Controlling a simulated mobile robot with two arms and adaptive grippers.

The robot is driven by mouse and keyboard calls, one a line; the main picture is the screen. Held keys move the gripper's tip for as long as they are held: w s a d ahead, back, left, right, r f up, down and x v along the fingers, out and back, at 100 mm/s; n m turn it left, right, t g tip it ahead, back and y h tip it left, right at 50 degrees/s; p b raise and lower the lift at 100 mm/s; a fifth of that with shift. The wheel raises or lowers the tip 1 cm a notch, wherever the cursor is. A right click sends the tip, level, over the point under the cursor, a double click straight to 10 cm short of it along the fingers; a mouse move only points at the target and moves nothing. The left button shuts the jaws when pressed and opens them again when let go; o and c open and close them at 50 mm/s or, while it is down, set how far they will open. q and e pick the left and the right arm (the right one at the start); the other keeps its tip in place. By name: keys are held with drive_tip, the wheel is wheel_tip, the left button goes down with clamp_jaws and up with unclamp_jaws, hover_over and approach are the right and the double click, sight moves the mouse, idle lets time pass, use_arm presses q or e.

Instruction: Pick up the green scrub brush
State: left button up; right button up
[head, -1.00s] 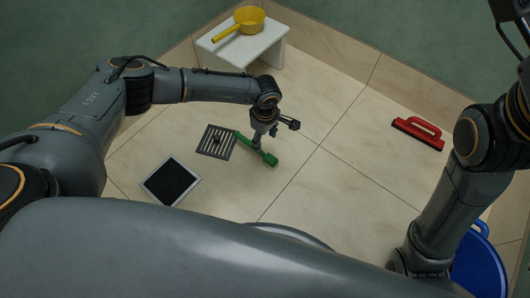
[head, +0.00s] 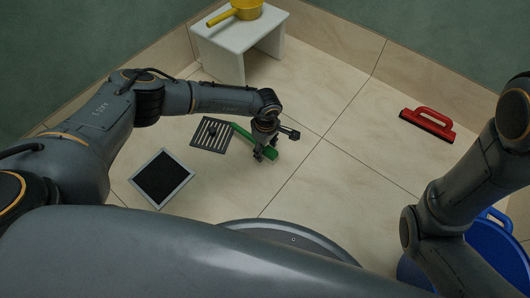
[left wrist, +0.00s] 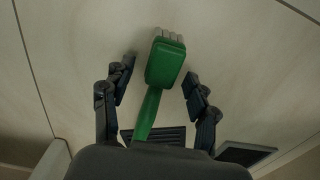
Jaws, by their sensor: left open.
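The green scrub brush (head: 269,152) lies on the tiled floor, its thin handle reaching toward the dark slotted drain grate (head: 211,134). In the left wrist view the brush head (left wrist: 165,63) shows with pale bristles at its far end. My left gripper (head: 266,153) is over the brush head in the head view. In the left wrist view its two fingers (left wrist: 158,84) are spread, one on each side of the brush, with gaps between. The handle's lower end is hidden behind the gripper body there. My right arm shows at the right, but its gripper is out of view.
A black panel with a pale frame (head: 161,179) lies left of the brush. A white stool (head: 238,46) bears a yellow pan (head: 236,11) at the back. A red-handled tool (head: 428,124) lies at right, with a blue bucket (head: 487,256) nearer. The middle floor is clear.

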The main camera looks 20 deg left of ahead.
use_arm(q)
drive_tip(key=shift+f, duration=0.4)
drive_tip(key=shift+r, duration=0.15)
clamp_jaws()
